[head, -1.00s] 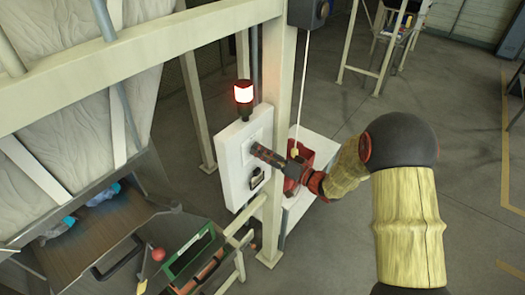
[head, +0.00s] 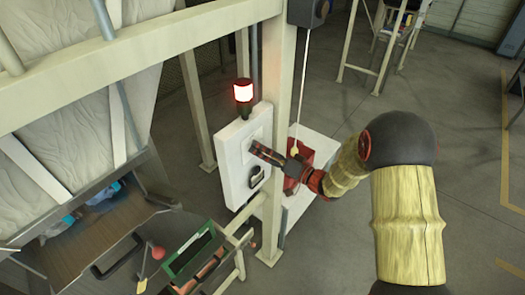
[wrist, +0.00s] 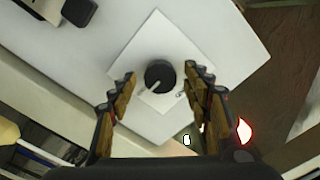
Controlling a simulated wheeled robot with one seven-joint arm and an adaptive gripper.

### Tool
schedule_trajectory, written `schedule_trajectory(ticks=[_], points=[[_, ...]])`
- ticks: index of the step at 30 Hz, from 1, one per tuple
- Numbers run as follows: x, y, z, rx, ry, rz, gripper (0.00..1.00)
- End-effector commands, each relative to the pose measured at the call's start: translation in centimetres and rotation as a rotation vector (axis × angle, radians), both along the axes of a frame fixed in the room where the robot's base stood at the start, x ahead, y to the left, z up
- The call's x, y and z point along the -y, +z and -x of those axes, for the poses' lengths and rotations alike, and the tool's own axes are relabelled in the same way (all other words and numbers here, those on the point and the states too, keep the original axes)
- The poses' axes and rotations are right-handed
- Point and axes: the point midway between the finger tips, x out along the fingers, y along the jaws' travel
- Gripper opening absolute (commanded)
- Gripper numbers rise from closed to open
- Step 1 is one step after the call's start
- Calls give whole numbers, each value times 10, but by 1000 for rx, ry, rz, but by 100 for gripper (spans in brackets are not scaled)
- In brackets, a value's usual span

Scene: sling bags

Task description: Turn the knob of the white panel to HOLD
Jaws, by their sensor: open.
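The white panel (head: 234,150) is fixed beside a cream post, with a lit red lamp (head: 243,92) on top. In the wrist view, its round black knob (wrist: 160,76) sits on a square pale plate (wrist: 150,50). The knob's white pointer line aims to the lower left of the picture; the plate's lettering is too small to read. My gripper (wrist: 160,73) is open, with one finger on each side of the knob and a visible gap on both sides. In the head view, my gripper (head: 254,148) reaches the panel from the right and hides the knob.
A black fitting (head: 257,177) is on the panel below my gripper. A cream post (head: 281,90) and a hanging cord (head: 301,95) stand close to my arm. A red-ball lever (head: 158,253) and a green-framed box (head: 190,252) are at the lower left. Open floor lies to the right.

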Motion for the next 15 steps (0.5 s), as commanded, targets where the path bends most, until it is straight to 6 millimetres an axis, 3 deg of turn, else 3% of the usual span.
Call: schedule_trajectory(ticks=[8, 15], points=[[10, 0, 7, 0, -1, 0, 49], [47, 0, 34, -2, -4, 0, 49]])
